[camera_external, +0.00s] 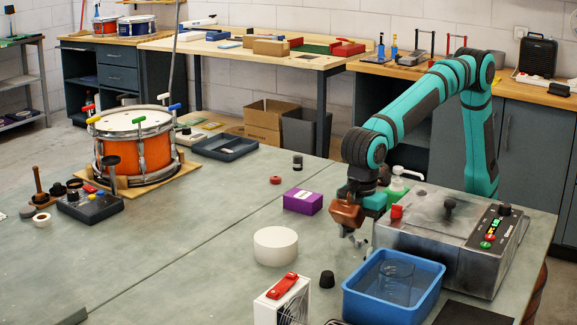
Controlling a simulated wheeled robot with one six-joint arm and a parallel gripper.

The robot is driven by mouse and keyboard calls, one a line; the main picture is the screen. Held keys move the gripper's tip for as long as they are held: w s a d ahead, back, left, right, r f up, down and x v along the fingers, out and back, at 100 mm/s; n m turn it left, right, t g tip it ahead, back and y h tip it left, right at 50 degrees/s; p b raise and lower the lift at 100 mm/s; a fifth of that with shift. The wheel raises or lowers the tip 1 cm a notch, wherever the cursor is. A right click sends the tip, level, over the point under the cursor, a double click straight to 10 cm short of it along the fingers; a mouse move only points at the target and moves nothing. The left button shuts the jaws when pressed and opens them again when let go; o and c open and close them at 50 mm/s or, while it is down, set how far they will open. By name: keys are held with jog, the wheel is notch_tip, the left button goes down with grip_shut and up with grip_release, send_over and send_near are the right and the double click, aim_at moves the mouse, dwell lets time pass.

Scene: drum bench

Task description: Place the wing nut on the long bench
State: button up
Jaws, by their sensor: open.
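My gripper (356,243) hangs from the teal arm, pointing down over the right part of the big grey-green table (215,245). Its jaws are open, just left of a metal control box. I cannot make out a wing nut for certain; small metal shapes by the fingertips are too small to tell from the fingers. A long wooden-topped bench (190,44) stands along the back wall with boxes and trays on it. Which surface is the long bench is not marked.
The metal control box (420,235) and a blue bin (365,304) stand close to my gripper. A white roll (276,246), purple box (303,202) and black stopper (327,279) are nearby. An orange drum (140,155) stands left. The table's middle-left is clear.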

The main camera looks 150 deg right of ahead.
notch_tip(320, 180, up, 12)
dwell(0.5)
jog(key=shift+s, duration=0.1)
